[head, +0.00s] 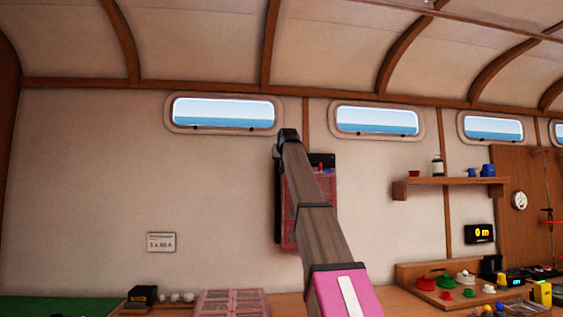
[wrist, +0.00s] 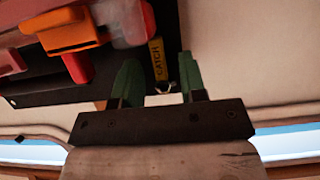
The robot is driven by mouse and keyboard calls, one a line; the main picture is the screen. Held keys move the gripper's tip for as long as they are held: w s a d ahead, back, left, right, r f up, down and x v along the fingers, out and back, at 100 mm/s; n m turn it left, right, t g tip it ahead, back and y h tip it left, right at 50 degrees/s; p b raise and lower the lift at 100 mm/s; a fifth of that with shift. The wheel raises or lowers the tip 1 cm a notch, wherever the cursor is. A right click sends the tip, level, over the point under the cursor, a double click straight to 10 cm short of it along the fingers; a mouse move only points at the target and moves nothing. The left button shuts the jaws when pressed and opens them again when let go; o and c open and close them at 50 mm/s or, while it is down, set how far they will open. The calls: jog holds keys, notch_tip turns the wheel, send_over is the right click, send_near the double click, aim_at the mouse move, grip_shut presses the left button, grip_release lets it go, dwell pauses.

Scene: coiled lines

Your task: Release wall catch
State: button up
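The wall catch shows in the wrist view as a small metal piece (wrist: 164,87) by a yellow label reading CATCH (wrist: 157,62), at the edge of a dark wall panel (wrist: 60,93). My gripper (wrist: 160,78) has two green fingers spread apart, one on each side of the catch area. I see no clear contact, and the fingers are not closed on it. In the head view my arm reaches up to the wall unit with a reddish, see-through front (head: 293,215). The arm covers part of this unit, and my fingers and the catch cannot be made out there.
Orange and red parts (wrist: 75,35) stick out of the panel beside my left-hand finger. Windows (head: 222,112) line the wall above. A shelf (head: 450,181) and a cluttered counter (head: 400,272) are to the right. The wall left of the unit is mostly bare.

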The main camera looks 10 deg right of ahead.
jog(key=shift+w, duration=0.15)
grip_shut()
jog(key=shift+a+r+m+t+y, duration=0.2)
jog(key=shift+m+t+y, duration=0.3)
jog(key=shift+m+y, duration=1.2)
jog(key=shift+a+r+m+t+y, duration=0.2)
jog(key=shift+m+t+y, duration=0.35)
jog(key=shift+m, duration=2.2)
jog(key=shift+a+r+m+t+y, duration=0.2)
jog(key=shift+m+t+y, duration=0.25)
jog(key=shift+m+y, duration=1.25)
jog(key=shift+m+h, duration=0.45)
jog(key=shift+m, duration=0.2)
